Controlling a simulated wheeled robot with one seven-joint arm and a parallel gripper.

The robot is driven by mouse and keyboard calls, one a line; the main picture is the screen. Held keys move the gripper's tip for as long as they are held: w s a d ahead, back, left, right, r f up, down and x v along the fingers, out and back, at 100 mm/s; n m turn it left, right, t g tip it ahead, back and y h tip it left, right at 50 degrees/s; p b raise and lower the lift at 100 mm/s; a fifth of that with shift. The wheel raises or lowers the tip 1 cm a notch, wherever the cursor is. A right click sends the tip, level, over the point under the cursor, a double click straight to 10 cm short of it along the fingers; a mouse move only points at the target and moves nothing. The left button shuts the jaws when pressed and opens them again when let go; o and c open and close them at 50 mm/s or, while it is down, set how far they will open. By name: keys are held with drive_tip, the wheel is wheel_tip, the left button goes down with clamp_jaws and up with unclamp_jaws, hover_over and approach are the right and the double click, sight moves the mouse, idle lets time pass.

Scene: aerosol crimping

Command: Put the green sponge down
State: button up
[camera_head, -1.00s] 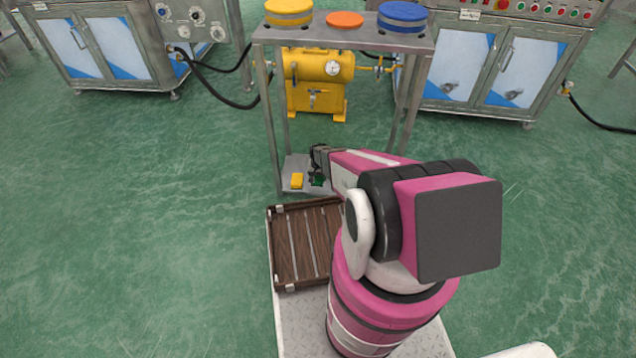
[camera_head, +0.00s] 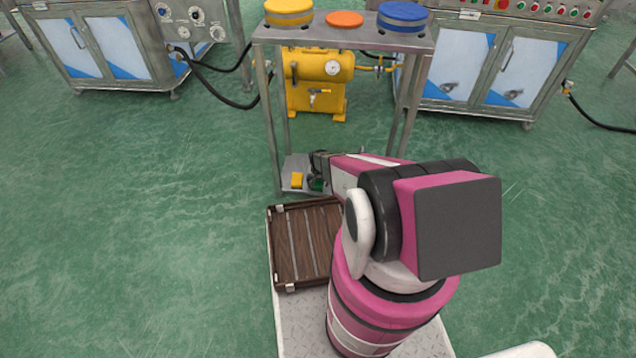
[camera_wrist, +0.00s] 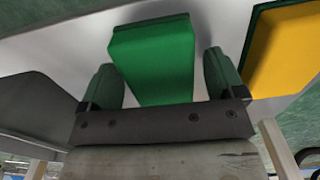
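The green sponge (camera_wrist: 155,55) lies on the low grey shelf, seen between and beyond my fingertips in the wrist view. In the head view a small part of the green sponge (camera_head: 316,186) shows below my gripper (camera_head: 319,170). In the wrist view my gripper (camera_wrist: 164,80) has its two fingers spread, one on each side of the sponge. A gap shows between the sponge and each finger, so it looks open. My gripper hides part of the sponge in the head view.
A yellow block with a green edge (camera_head: 297,180) lies left of the sponge on the lower shelf (camera_head: 289,168); it also shows in the wrist view (camera_wrist: 290,50). Table legs stand on both sides. A brown slatted crate (camera_head: 283,245) is in front. Coloured round containers stand on the upper tabletop.

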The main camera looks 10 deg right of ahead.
wheel_tip(320, 180, up, 12)
drive_tip(key=s+r+n, duration=0.1)
drive_tip(key=s+r, duration=0.6)
drive_tip(key=r, duration=0.5)
drive_tip(key=s+r+n, duration=0.1)
drive_tip(key=s+r, duration=0.6)
drive_tip(key=r, duration=0.5)
drive_tip(key=s+r+n, duration=0.1)
drive_tip(key=s+r, duration=0.6)
drive_tip(key=r, duration=0.5)
drive_tip(key=shift+r+n, duration=0.3)
drive_tip(key=shift+r, duration=0.05)
drive_tip(key=shift+s, duration=0.1)
